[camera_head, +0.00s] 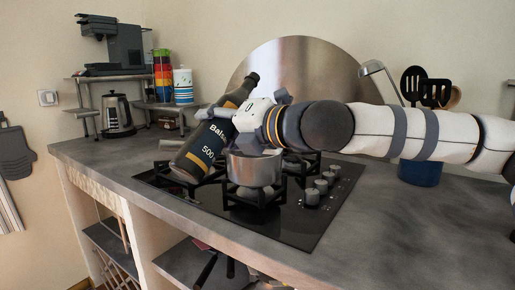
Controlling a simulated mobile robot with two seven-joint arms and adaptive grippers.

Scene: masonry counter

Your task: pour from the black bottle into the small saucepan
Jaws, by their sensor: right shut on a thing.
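The black bottle (205,142) has a dark body with white lettering and a gold band. It is tilted, its neck up to the right and its base low at the left, over the left part of the cooktop. My right gripper (228,112) comes in from the right and is shut on the bottle near its shoulder; its fingers are partly hidden. The small saucepan (254,169), metallic, stands on a burner grate just right of the bottle and below my right gripper. Its inside is mostly hidden. My left gripper does not show.
The black cooktop (285,222) with knobs (312,197) lies in the grey counter (380,235). A kettle (117,114) and coffee machine (113,45) stand at the left. A blue utensil pot (420,173) stands behind my right arm. The front right counter is clear.

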